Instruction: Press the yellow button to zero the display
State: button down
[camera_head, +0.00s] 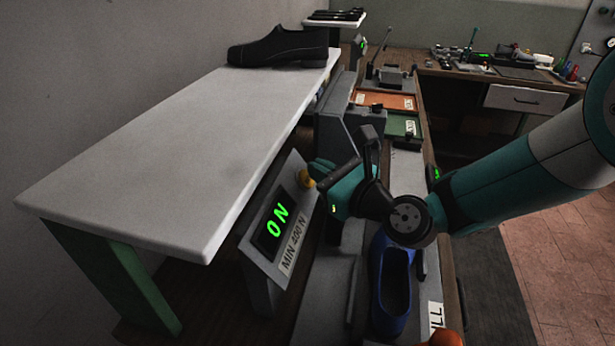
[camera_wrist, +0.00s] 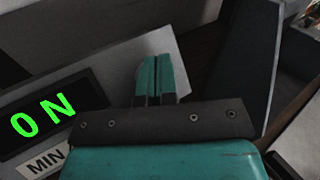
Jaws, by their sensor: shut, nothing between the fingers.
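The yellow button (camera_head: 306,179) is on the upper right of a grey tilted panel (camera_head: 256,246). The panel's black display (camera_head: 270,228) shows a green "0 N"; the display is also at the left of the wrist view (camera_wrist: 48,112). My gripper (camera_head: 317,170) is shut and empty, its teal fingertips right at the button and partly covering it in the head view. Whether they touch it I cannot tell. In the wrist view the shut fingers (camera_wrist: 157,72) point at the light panel and the button does not show.
A white shelf (camera_head: 170,140) with a green leg overhangs left of the panel, a black shoe (camera_head: 279,47) at its far end. A blue shoe (camera_head: 393,285) lies below my gripper. Orange (camera_head: 385,101) and green (camera_head: 403,126) trays stand farther back. Floor is open at right.

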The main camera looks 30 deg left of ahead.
jog(key=shift+w+d+r, duration=0.3)
jog(key=shift+d+r, duration=0.45)
jog(key=shift+d, duration=0.25)
jog(key=shift+w+d+r, duration=0.25)
jog(key=shift+d+r, duration=0.5)
jog(key=shift+d, duration=0.25)
